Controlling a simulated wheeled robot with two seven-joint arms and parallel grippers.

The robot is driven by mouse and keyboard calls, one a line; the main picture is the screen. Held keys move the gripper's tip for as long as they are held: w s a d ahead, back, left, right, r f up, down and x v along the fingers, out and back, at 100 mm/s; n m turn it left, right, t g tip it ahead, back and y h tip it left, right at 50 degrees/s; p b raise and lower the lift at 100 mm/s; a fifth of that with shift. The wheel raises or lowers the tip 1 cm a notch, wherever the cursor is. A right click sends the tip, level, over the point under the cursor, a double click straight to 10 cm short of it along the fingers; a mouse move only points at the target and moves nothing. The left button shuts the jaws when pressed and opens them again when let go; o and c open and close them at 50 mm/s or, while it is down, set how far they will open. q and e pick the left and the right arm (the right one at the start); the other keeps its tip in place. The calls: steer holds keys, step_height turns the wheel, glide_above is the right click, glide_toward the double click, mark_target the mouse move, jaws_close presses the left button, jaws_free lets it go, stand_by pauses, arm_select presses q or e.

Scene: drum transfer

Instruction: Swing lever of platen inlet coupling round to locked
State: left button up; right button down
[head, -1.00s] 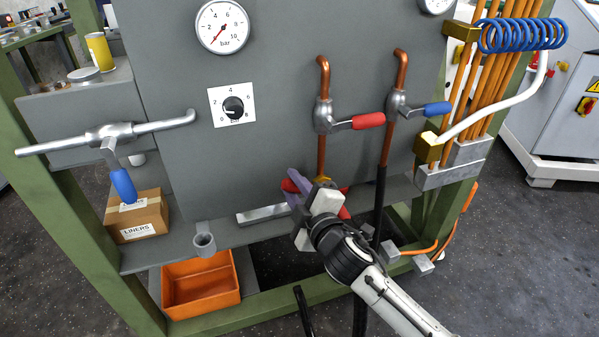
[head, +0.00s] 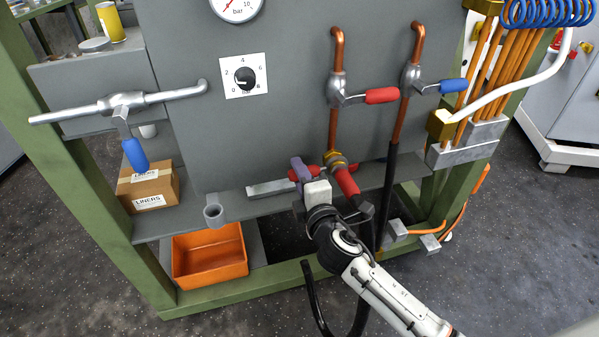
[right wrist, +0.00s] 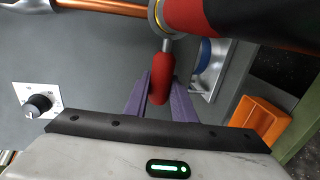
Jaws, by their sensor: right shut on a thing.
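The platen inlet coupling (head: 335,162) is a brass fitting at the lower end of a copper pipe, with a red sleeve (head: 347,182) below it. Its red lever (head: 312,172) points left, along the panel's lower edge. My right gripper (head: 301,168) has purple fingers shut on this lever, left of the coupling. In the right wrist view the red lever handle (right wrist: 162,78) lies between the two purple fingers, and the brass ring (right wrist: 156,18) and red sleeve (right wrist: 215,15) show above it. The gripper hides part of the lever. My left gripper is not in view.
A red-handled valve (head: 380,96) and a blue-handled valve (head: 452,86) sit above and to the right. A black hose (head: 389,190) hangs right of the coupling. A grey ledge (head: 180,226) carries a carton (head: 150,187); an orange bin (head: 210,268) stands below.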

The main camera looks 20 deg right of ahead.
steer(key=shift+f, duration=0.15)
steer(key=c, duration=1.5)
jaws_free()
steer(key=s, duration=0.3)
steer(key=s+r, duration=0.1)
steer(key=s, duration=0.6)
steer(key=shift+s+a+r, duration=0.15)
steer(key=shift+a+r, duration=0.05)
steer(key=shift+r, duration=0.1)
